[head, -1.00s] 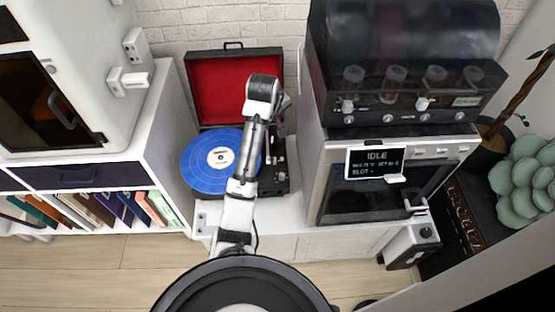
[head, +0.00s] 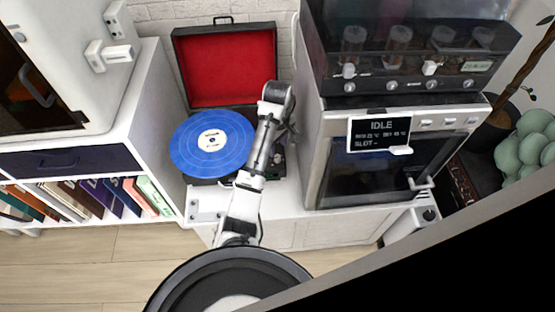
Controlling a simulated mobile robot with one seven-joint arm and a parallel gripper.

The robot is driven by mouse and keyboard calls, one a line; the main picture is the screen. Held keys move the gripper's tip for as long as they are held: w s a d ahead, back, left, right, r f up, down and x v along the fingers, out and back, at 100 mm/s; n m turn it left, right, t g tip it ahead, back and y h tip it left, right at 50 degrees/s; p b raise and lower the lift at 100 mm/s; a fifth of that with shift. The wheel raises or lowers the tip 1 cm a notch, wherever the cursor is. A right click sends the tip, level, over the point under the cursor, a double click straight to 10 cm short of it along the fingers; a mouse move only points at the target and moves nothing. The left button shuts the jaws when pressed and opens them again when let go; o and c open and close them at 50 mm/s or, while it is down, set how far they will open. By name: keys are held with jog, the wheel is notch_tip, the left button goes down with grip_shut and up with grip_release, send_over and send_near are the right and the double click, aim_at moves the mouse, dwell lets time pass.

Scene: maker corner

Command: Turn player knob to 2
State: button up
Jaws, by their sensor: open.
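The record player (head: 190,104) stands open on the white cabinet, its lid lined in red. A blue record (head: 190,150) lies on its deck. My arm crosses the right side of the deck, where small pale controls (head: 278,160) show in part beside it. I cannot make out the player knob or its setting; my arm covers much of that area. My gripper (head: 290,131) is only partly seen, at the far end of the arm above the deck's right side. Its fingertips are largely hidden behind the wrist. It appears to hold nothing, and I cannot tell whether it touches a control.
A steel oven-like machine (head: 312,150) with an "IDLE" display (head: 380,131) stands close on the right, under a dark unit (head: 400,84) with jars and knobs. A white bookshelf (head: 165,110) with books stands on the left. Wood floor (head: 120,265) is clear in front.

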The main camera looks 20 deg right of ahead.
notch_tip(320, 180, down, 3)
jog(key=shift+f+b, duration=0.15)
jog(key=shift+b, duration=0.6)
jog(key=shift+f+p, duration=0.45)
jog(key=shift+f, duration=0.5)
grip_shut()
